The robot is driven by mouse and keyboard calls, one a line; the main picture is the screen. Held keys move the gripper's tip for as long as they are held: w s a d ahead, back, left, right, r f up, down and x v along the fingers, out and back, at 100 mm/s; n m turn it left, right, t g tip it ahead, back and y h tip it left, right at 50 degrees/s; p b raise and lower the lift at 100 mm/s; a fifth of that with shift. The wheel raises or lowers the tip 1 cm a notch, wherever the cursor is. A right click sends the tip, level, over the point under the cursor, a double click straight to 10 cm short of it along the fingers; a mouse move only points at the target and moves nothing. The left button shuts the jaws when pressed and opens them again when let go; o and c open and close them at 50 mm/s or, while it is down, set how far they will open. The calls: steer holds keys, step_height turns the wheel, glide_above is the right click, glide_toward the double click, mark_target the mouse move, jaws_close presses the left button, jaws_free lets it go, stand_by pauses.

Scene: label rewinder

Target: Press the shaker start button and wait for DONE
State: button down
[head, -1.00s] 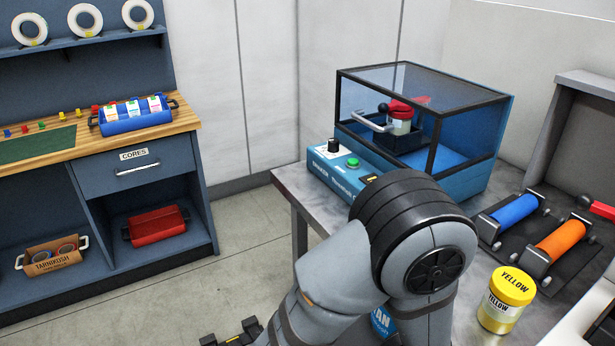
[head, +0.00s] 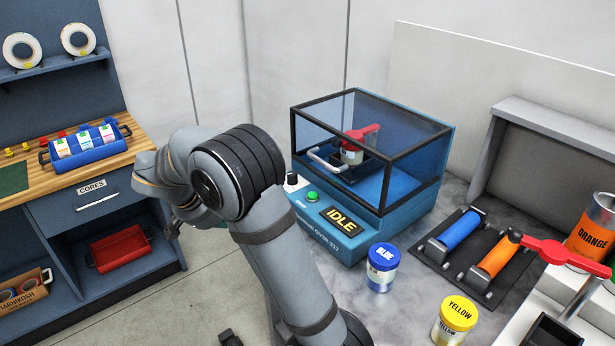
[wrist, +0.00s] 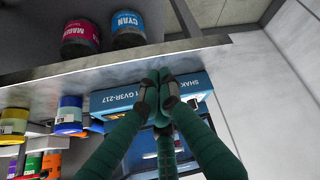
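The blue shaker (head: 410,213) stands on the bench with a clear hood over it. Its green button (head: 313,197) is on the front panel, beside a dark knob (head: 292,180). The display (head: 342,219) reads IDLE. A tin with a red clamp (head: 365,132) sits inside the hood. My gripper is left of the shaker, apart from it, and mostly hidden behind my arm in the head view. In the wrist view my gripper (wrist: 160,95) has its green fingers together, empty, in front of the shaker (wrist: 125,100). The button cannot be made out there.
A blue tin (head: 381,267) and a yellow tin (head: 455,320) stand on the bench in front of the shaker. A roller unit (head: 462,255) and an orange tin (head: 592,235) are at right. A shelf unit (head: 98,215) stands at left, with open floor between.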

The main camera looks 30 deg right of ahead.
steer(key=w+d+r+m+g+h+p, duration=0.1)
steer(key=w+d+r+m+h+p, duration=0.2)
steer(key=d+r+m, duration=0.4)
steer(key=w+d+r, duration=0.1)
steer(key=d+r, duration=0.3)
steer(key=d, duration=0.3)
steer(key=shift+w+m, duration=0.15)
steer(key=shift+m, duration=0.15)
steer(key=shift+d, duration=0.1)
steer(key=p, duration=0.3)
glide_above(312, 196)
steer(key=a, duration=0.1)
step_height(312, 196, down, 7)
steer(key=shift+w+r, duration=0.15)
step_height(312, 196, down, 3)
steer(key=shift+w+a+f+p, duration=0.1)
steer(key=shift+a+f+p, duration=0.05)
steer(key=shift+p, duration=0.25)
steer(key=shift+f, duration=0.4)
